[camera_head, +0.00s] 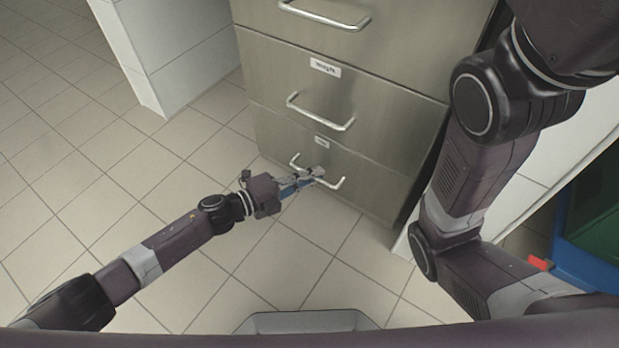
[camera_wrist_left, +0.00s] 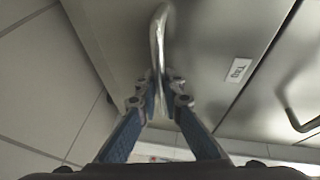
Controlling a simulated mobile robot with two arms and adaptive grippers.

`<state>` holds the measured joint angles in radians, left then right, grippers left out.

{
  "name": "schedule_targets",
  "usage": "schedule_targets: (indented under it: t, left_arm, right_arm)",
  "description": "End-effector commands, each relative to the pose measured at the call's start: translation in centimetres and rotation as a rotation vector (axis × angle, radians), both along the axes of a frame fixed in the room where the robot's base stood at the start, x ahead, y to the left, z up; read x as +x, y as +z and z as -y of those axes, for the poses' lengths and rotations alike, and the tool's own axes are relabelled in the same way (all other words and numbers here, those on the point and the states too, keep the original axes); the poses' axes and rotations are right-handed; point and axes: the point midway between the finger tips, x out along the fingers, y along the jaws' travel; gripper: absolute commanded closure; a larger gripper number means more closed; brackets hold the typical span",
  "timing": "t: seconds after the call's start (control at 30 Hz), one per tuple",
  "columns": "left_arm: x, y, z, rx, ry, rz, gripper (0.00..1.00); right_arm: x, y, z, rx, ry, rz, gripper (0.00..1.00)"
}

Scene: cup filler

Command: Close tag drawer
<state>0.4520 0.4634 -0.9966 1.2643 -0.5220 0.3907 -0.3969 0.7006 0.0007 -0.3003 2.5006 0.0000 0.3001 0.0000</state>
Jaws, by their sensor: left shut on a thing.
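The tag drawer (camera_head: 365,184) is the lowest drawer of a grey metal cabinet and looks flush with the front in the head view. Its silver bar handle (camera_head: 337,184) also shows in the left wrist view (camera_wrist_left: 159,35), and its label (camera_wrist_left: 237,70) reads "Tag" there. My left gripper (camera_head: 318,173) is at this handle, with its blue fingers (camera_wrist_left: 163,92) on either side of the bar and shut on it. My right arm comes in from the right in the head view, but its gripper is outside the picture.
Two more drawers with bar handles, the middle drawer (camera_head: 390,125) and the upper drawer (camera_head: 420,40), sit above and look shut. A white tiled block (camera_head: 185,50) stands at the left. A blue bin (camera_head: 580,262) is at the right. The tiled floor (camera_head: 60,150) at the left is clear.

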Motion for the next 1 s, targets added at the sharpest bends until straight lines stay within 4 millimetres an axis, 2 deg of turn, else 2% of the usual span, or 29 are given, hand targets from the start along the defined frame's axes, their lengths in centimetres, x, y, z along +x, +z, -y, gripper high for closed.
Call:
schedule_targets:
  t: [0.07,0.1,0.23,0.53,0.63,0.77,1.0]
  left_arm:
    - [0.5,0.1,-0.1,0.002,0.012,0.003,1.00]
    - [0.5,0.1,-0.1,0.002,0.013,0.003,0.88]
    - [0.4,0.1,0.0,0.001,0.010,0.003,0.74]
    - [0.2,0.2,0.0,0.000,0.006,0.003,0.74]
    - [-0.1,0.2,-0.6,0.001,0.007,0.002,0.74]
    - [-1.0,0.4,-2.3,0.002,0.008,0.002,0.74]
    - [-3.7,1.3,-6.6,0.004,0.009,-0.001,0.74]
  right_arm:
    - [0.0,0.0,0.0,0.000,0.000,0.000,1.00]
    - [0.0,0.0,0.0,0.000,0.000,0.000,1.00]
    - [0.0,0.0,0.0,0.000,0.000,-0.001,1.00]
    - [0.2,0.0,0.0,0.002,0.000,-0.006,1.00]
    - [0.2,0.0,0.1,0.002,0.000,-0.006,1.00]
    - [0.2,0.0,0.0,0.002,0.000,-0.004,1.00]
    - [0.1,0.0,0.0,0.000,0.000,-0.002,1.00]
